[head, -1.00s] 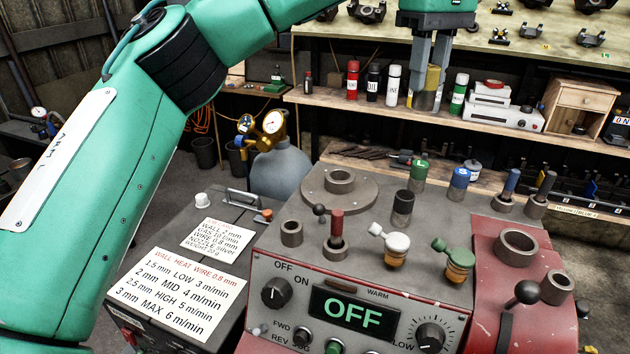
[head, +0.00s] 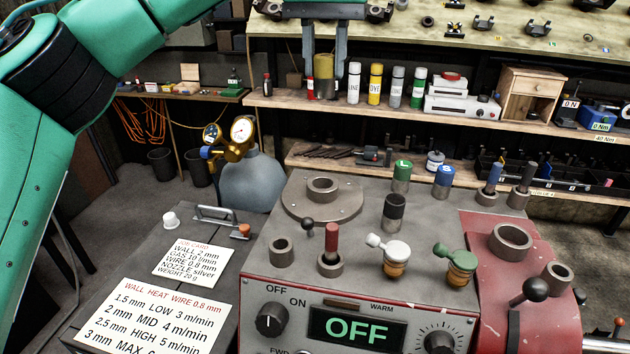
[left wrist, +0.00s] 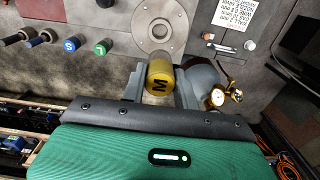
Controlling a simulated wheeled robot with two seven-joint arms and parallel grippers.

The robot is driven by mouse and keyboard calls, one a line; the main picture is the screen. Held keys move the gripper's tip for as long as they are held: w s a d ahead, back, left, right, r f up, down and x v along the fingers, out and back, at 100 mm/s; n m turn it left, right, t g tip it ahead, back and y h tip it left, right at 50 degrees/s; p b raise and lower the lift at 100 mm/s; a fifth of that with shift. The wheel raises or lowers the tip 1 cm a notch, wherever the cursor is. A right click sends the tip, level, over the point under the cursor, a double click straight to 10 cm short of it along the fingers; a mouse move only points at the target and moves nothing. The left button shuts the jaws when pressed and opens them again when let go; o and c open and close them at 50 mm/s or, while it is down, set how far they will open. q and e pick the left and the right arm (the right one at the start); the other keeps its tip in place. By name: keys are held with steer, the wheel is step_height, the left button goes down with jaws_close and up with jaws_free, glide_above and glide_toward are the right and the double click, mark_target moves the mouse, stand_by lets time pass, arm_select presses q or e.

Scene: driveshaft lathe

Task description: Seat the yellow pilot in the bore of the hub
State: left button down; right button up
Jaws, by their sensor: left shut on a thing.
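My left gripper (head: 324,72) is shut on the yellow pilot (head: 323,66) and holds it upright in the air, high over the machine. In the left wrist view the pilot (left wrist: 160,76) shows its yellow end with a black M between the two fingers (left wrist: 160,88). The hub (head: 322,187) is a grey ring with an open bore on a round flange on top of the machine. In the head view it lies straight below the gripper in the picture, well apart from the pilot. The hub's flange (left wrist: 158,26) also shows just beyond the pilot in the left wrist view. My right gripper is out of view.
Around the hub stand a black-topped cylinder (head: 394,213), a red-topped pin (head: 331,243), a white-handled tool (head: 394,258) and a green-handled tool (head: 460,262). A gas bottle with gauges (head: 252,180) stands at left. A shelf of cans (head: 376,85) is behind.

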arm_select(q)
step_height(320, 180, down, 15)
steer(key=shift+f+p, duration=0.15)
steer(key=shift+p, duration=1)
step_height(320, 180, down, 2)
steer(key=shift+f+p, duration=0.25)
steer(key=shift+p, duration=0.25)
steer(key=shift+f, duration=0.5)
steer(key=shift+f, duration=0.2)
steer(key=c, duration=1.1)
jaws_free()
steer(key=shift+o, duration=0.2)
